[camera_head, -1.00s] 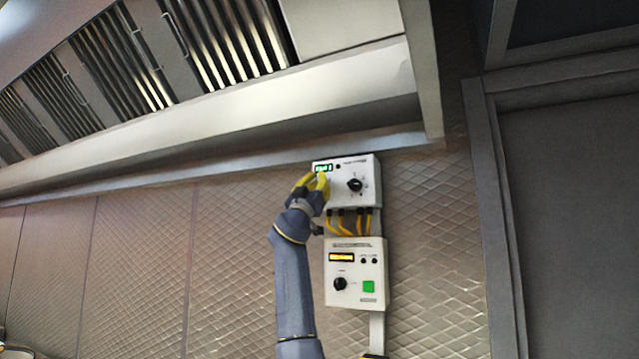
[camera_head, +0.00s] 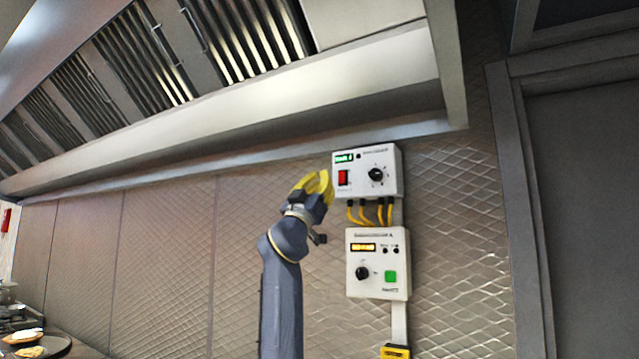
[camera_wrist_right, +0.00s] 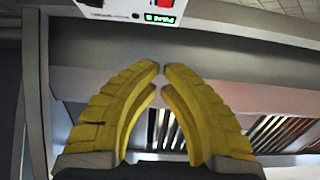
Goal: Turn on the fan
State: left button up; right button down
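The upper white control box (camera_head: 389,158) on the wall has a green lit display (camera_head: 344,158), a red switch (camera_head: 344,177) and a black knob (camera_head: 376,174). My right gripper (camera_head: 326,180) is just left of this box, apart from the switch as far as I can tell. In the right wrist view, the yellow fingers of my right gripper (camera_wrist_right: 161,68) have their tips nearly together, with nothing held between them. The red switch (camera_wrist_right: 165,3) and green display (camera_wrist_right: 160,18) show at that view's top edge. My left gripper is not in view.
A lower white box (camera_head: 378,290) has an orange display, a black knob and a green button (camera_head: 390,277). Yellow cables (camera_head: 370,212) hang between the boxes. A metal hood (camera_head: 250,105) overhangs above. A dark panel (camera_head: 580,200) stands at right.

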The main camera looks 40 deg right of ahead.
jog(key=shift+s+a+f, duration=0.15)
jog(key=shift+a+f, duration=0.2)
dwell(0.3)
